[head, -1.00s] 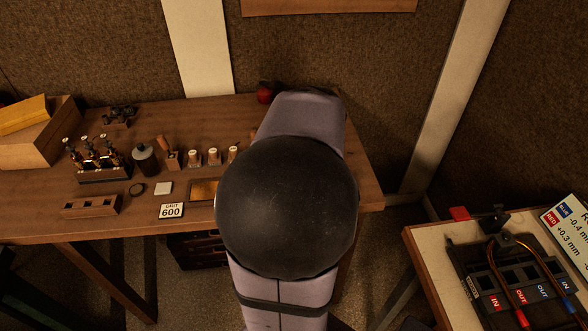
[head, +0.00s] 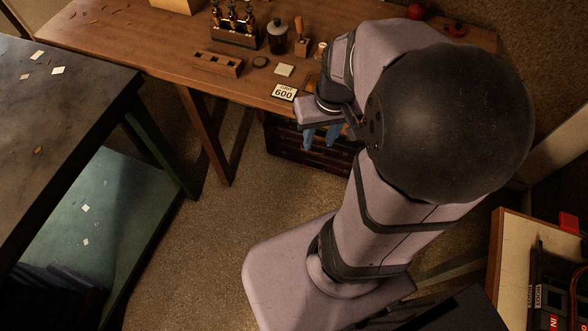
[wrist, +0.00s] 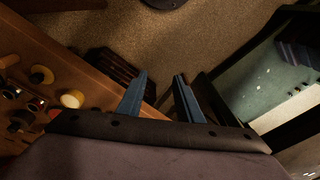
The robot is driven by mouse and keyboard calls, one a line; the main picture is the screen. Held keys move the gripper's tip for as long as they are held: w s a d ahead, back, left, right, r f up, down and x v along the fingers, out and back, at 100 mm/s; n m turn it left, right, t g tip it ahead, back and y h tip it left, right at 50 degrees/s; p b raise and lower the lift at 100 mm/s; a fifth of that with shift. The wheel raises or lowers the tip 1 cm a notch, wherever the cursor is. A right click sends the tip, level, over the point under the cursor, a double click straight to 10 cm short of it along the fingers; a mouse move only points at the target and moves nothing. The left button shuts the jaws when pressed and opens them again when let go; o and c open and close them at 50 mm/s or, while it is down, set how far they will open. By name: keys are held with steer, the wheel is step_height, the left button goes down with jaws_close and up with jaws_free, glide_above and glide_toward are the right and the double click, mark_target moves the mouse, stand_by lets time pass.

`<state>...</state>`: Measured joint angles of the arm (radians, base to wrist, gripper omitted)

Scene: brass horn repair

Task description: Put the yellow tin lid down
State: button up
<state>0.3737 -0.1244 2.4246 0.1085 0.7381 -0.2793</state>
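My gripper (head: 320,137) shows in the head view as two blue fingers at the front edge of the workbench, by the dark slatted crate. In the wrist view its fingertips (wrist: 160,77) stand apart with nothing between them. I cannot make out the yellow tin lid for certain in either view. A small pale yellow round thing (wrist: 72,99) shows on the workbench in the wrist view, but I cannot tell what it is. My arm hides the right part of the workbench in the head view.
The wooden workbench (head: 150,48) holds a slotted block (head: 218,64), a jar (head: 278,37) and a "600" grit card (head: 285,92). The dark crate (head: 290,145) is under its edge. A dark-topped table (head: 60,100) stands left, with open floor (head: 230,210) between.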

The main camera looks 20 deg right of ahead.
steer(key=s+a+f+n+g, duration=0.1)
steer(key=s+a+f+n, duration=0.1)
steer(key=a, duration=0.6)
steer(key=shift+s+a+f, duration=0.15)
steer(key=shift+s+f, duration=0.4)
steer(key=shift+s, duration=0.55)
